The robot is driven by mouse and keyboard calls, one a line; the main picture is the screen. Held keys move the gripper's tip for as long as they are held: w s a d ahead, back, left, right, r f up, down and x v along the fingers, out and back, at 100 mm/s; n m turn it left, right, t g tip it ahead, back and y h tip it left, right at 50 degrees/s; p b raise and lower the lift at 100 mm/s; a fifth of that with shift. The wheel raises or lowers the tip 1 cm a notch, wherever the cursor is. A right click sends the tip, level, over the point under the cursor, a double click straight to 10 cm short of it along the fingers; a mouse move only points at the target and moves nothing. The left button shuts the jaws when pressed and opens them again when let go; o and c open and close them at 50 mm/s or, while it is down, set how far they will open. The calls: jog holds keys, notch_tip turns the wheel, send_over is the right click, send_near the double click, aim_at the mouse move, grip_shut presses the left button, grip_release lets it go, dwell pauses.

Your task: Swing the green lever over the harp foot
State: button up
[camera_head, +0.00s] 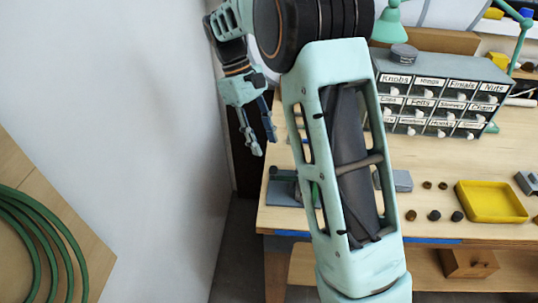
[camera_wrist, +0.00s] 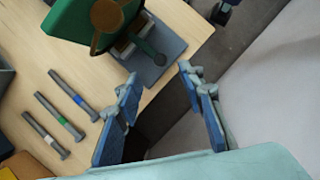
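In the wrist view a grey fixture plate (camera_wrist: 160,68) lies at the table's edge. A dark green lever (camera_wrist: 148,49) with a rounded end extends over it. A larger green block with a brown round part (camera_wrist: 107,14) stands beside it; I cannot tell the harp foot apart clearly. My gripper (camera_wrist: 159,76) has its blue fingers spread, with nothing between them, short of the fixture. In the head view my gripper (camera_head: 265,145) hangs near the bench's left edge, above the fixture (camera_head: 284,190), which my own arm partly hides.
Several bolts with coloured bands (camera_wrist: 60,115) lie on the table in the wrist view. The wooden bench (camera_head: 455,165) carries a labelled drawer cabinet (camera_head: 440,92), a yellow tray (camera_head: 490,202) and small dark knobs (camera_head: 457,216). A white wall (camera_head: 130,110) stands close on the left.

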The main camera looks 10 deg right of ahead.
jog(key=shift+v, duration=2.15)
